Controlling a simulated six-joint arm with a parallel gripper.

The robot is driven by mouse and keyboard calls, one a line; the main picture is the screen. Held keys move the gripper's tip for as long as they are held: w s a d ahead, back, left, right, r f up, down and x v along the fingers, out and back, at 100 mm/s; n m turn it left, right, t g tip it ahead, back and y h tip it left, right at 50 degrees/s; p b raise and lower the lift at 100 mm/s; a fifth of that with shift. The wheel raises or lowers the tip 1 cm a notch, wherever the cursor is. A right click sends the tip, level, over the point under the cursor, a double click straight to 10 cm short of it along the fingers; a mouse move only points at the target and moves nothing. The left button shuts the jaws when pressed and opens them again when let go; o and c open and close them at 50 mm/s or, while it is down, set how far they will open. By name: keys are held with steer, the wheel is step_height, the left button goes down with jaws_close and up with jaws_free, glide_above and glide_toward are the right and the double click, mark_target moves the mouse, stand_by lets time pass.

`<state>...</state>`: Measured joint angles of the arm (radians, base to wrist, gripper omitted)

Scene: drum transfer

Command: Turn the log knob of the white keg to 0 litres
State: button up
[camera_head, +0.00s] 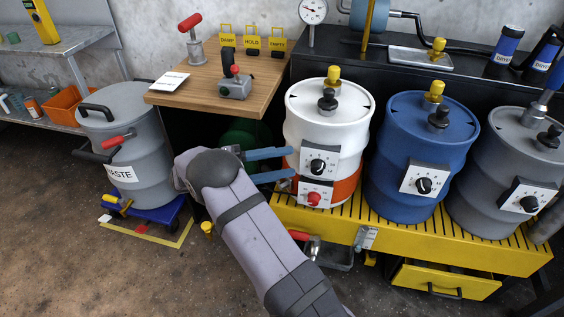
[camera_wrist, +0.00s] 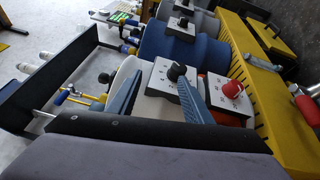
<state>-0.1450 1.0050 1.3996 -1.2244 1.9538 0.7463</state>
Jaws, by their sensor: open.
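The white keg (camera_head: 328,112) stands on the yellow slatted platform, with an orange band low on its body. A dial panel with a black knob (camera_head: 318,166) is on its front; the knob also shows in the wrist view (camera_wrist: 177,73). The numbers and the knob's setting are too small to read surely. Below it is a second panel with a red knob (camera_head: 313,198). My gripper (camera_head: 288,164) is open, its two blue fingers reaching the keg's left front beside the dial. In the wrist view, one finger overlaps the black knob's lower right; contact cannot be told.
A blue keg (camera_head: 418,145) and a grey keg (camera_head: 520,155) with similar dials stand to the right on the yellow platform (camera_head: 420,237). A grey waste drum (camera_head: 135,150) stands at left. A wooden table (camera_head: 215,82) with levers and yellow signs is behind my gripper.

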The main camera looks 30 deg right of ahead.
steer(key=s+d+r+m+g+y+p, duration=0.1)
steer(key=s+d+r+p, duration=0.25)
steer(key=r+p, duration=0.55)
steer(key=s+d+r+g+y+p, duration=0.1)
steer(key=s+d+r+p, duration=0.25)
steer(key=r+p, duration=0.55)
steer(key=s+d+r+m+y+p, duration=0.15)
steer(key=d+r+p, duration=0.25)
steer(key=r+p, duration=0.5)
step_height(320, 180, down, 15)
steer(key=a+t+y, duration=0.2)
steer(key=t+y, duration=0.2)
steer(key=t, duration=0.1)
steer(key=w+a+f+m+t+y, duration=0.3)
steer(key=w+a+f, duration=0.1)
steer(key=f, duration=0.3)
steer(key=shift+w+a+t, duration=0.3)
steer(key=shift+a, duration=0.6)
steer(key=shift+d+f+m+y, duration=0.1)
steer(key=shift+f+m+y, duration=0.1)
steer(key=shift+m+y, duration=0.05)
